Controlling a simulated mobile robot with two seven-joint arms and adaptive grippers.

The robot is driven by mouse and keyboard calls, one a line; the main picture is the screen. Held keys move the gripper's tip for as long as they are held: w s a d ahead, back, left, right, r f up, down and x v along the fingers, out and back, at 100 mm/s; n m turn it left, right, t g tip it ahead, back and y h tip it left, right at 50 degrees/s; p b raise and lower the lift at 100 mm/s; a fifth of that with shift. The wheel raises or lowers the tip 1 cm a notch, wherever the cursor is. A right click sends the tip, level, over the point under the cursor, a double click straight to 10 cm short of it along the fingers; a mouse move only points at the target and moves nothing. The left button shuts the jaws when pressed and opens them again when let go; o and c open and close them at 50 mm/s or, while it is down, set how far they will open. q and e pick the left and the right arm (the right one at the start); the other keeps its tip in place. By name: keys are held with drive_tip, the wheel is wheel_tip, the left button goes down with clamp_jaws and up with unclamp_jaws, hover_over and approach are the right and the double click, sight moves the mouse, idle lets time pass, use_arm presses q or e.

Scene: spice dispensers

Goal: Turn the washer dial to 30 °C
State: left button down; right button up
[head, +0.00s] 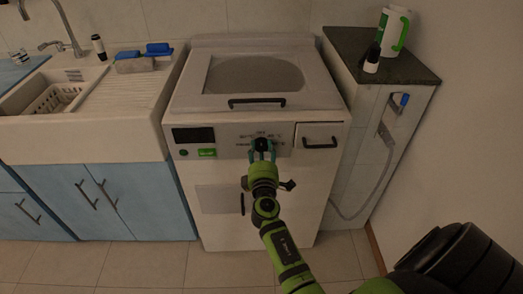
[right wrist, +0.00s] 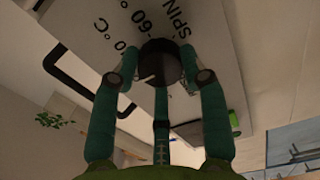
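The washer (head: 215,225) is a white top-lid machine with a control panel on its front. My right gripper (head: 262,150) is at the middle of that panel and hides the dial in the head view. In the right wrist view the dial (right wrist: 160,62) is a dark round knob with a pale mark at its lower left. Printed labels around it include "60", "°C" and "SPIN"; the 30 mark cannot be made out. The three teal fingers of the right gripper (right wrist: 160,70) are bent in around the dial, their tips seeming to touch its rim. My left gripper is not in view.
The panel also has a dark display (head: 193,135), a green button (head: 207,153) and a drawer handle (head: 320,143). A lid handle (head: 257,102) sticks out above.

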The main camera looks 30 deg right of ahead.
drive_tip(key=shift+c, duration=0.9)
drive_tip(key=n, duration=0.4)
drive_tip(key=shift+p, duration=0.35)
drive_tip(key=n+p, duration=0.1)
drive_tip(key=n, duration=0.4)
drive_tip(key=shift+n, duration=0.3)
drive_tip(key=o, duration=1.2)
drive_tip(key=shift+c, duration=0.2)
